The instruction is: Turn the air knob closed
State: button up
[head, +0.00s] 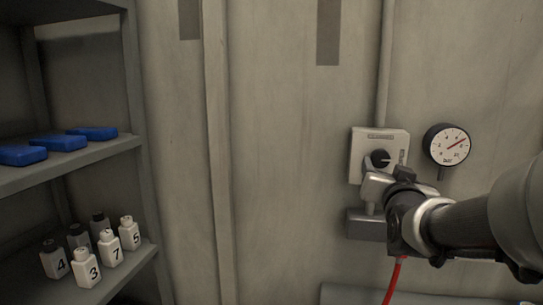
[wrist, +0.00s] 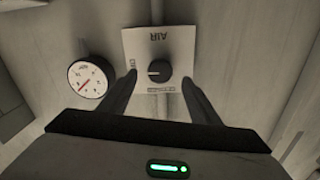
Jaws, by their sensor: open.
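The air knob (head: 380,158) is a round black knob with a pale pointer line, on a light box (head: 362,141) fixed to the wall. In the wrist view the knob (wrist: 158,72) sits on the plate marked AIR (wrist: 178,40), with its pointer line toward the left of that picture. My gripper (wrist: 160,82) is open, with one finger on each side of the knob in that view. I cannot tell whether the fingers touch it. In the head view my gripper (head: 385,180) is in front of the box and covers its lower part.
A round pressure gauge (head: 447,145) is on the wall right of the box; its needle points up and right. A red hose (head: 393,279) hangs below. At left, a shelf (head: 75,168) holds blue blocks (head: 58,142) and numbered bottles (head: 87,268). The wall between is mostly bare.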

aim_at(380, 161)
jog(key=x, duration=0.6)
jog(key=shift+f, duration=0.1)
jog(key=shift+s, duration=0.1)
jog(key=c, duration=1.1)
jog(key=shift+o, duration=0.2)
